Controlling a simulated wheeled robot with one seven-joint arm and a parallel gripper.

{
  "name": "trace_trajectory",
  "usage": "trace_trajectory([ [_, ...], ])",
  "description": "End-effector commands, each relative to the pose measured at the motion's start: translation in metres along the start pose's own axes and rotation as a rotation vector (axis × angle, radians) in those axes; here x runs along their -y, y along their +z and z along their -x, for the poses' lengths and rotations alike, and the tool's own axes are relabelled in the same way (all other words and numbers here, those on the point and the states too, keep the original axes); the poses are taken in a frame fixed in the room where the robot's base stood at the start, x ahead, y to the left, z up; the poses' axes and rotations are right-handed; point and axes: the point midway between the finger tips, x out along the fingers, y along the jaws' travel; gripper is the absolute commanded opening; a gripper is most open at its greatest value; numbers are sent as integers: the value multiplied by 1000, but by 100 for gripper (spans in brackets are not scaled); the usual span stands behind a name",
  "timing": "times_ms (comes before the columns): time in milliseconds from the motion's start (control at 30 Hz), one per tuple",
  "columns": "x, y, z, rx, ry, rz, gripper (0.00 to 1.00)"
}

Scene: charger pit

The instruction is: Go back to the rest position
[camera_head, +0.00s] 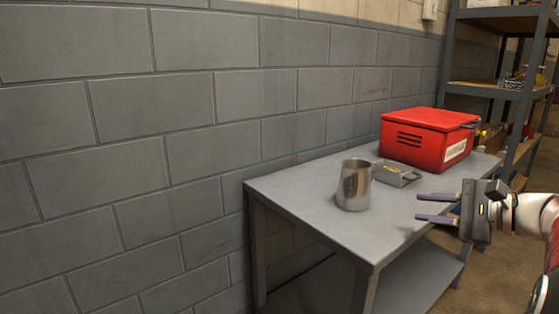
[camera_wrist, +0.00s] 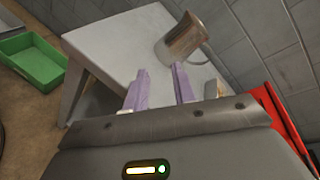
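My gripper (camera_head: 437,207) is at the right in the head view, over the near right edge of the grey table (camera_head: 310,197). Its two purple fingers are apart with nothing between them. The fingers also show in the wrist view (camera_wrist: 160,88), pointing towards the tabletop (camera_wrist: 115,45). A metal pitcher (camera_head: 354,186) stands upright on the table, to the left of my fingers and apart from them. The pitcher also shows in the wrist view (camera_wrist: 184,38), beyond the fingertips, with its handle towards the right.
A red box (camera_head: 428,138) stands at the table's far end. A small grey object with a yellowish top (camera_head: 397,174) lies in front of it. Metal shelves (camera_head: 496,88) stand beyond the table. A block wall runs behind it. A green tray (camera_wrist: 37,59) shows at left in the wrist view.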

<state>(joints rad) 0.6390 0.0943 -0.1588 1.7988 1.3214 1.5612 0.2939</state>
Motion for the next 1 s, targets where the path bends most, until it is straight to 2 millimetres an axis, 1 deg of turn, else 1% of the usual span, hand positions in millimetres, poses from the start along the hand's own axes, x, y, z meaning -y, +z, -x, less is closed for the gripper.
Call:
trace_trajectory([
  [33, -6, 18, -9, -8, 55, 30, 27],
  [167, -39, 57, -31, -49, 228, 137, 27],
  [200, -52, 70, -36, -64, 290, 184, 27],
  [267, -73, 91, -42, -88, 392, 271, 27],
  [300, -89, 105, -43, -105, 464, 342, 27],
  [367, -114, 123, -42, -132, 578, 466, 27],
  [400, -130, 134, -38, -150, 653, 561, 27],
  [467, -152, 148, -30, -176, 762, 721, 27],
  [500, -165, 154, -24, -193, 827, 829, 27],
  [600, -186, 162, -7, -229, 954, 1085, 27],
  [733, -198, 165, 7, -259, 1048, 1329, 27],
  [833, -201, 164, 12, -273, 1081, 1426, 27],
  [1000, -203, 163, 13, -277, 1094, 1459, 27],
])
